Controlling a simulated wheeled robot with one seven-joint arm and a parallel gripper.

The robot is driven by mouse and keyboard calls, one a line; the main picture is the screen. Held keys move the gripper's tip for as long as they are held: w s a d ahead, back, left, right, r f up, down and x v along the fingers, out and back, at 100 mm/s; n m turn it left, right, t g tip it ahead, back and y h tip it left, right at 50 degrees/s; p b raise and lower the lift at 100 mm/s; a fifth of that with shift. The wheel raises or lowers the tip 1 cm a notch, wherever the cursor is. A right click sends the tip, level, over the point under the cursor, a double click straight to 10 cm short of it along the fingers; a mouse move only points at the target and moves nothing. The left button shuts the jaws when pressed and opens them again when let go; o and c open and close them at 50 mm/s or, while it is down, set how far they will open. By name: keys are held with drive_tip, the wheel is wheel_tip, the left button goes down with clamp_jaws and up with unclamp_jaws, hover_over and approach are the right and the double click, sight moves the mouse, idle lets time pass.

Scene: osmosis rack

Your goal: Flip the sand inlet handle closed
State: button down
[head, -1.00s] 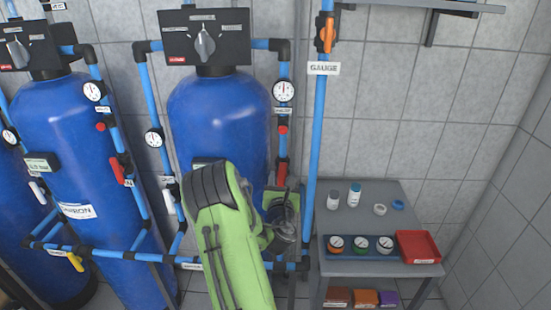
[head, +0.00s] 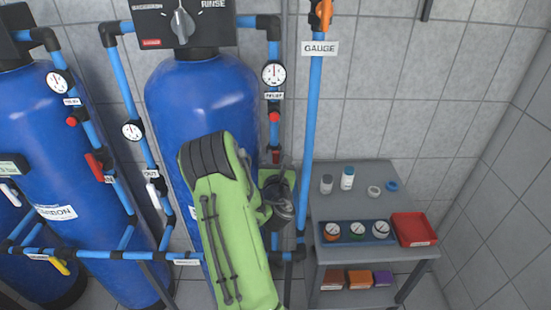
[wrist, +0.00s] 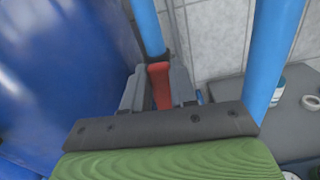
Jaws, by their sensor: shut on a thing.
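The red handle (wrist: 160,86) sits on a blue pipe beside the middle blue tank (head: 200,105). In the wrist view it lies between the two grey fingers of my gripper (wrist: 158,92), which is shut on it. It runs from the pipe's dark fitting towards my palm, roughly in line with the pipe. In the head view only the red top of the handle (head: 276,157) shows above my gripper (head: 276,178); my green arm and wrist hide the pipe below. I cannot read a label naming this handle.
A gauge (head: 273,73) and a small red knob (head: 274,117) are above on the same pipe. A taller blue pipe (head: 313,110) with a GAUGE label runs close on the right. A grey cart (head: 335,205) with jars and a red tray (head: 414,230) stands further right.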

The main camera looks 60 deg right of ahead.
idle(0.3)
drive_tip(key=s+d+f+m, duration=0.1)
drive_tip(key=s+f+m, duration=0.2)
drive_tip(key=m, duration=1.4)
drive_tip(key=shift+s+d+f, duration=0.3)
drive_tip(key=shift+d+f, duration=0.05)
drive_tip(key=shift+f, duration=0.4)
drive_tip(key=c, duration=0.9)
unclamp_jaws()
drive_tip(key=shift+w, duration=0.1)
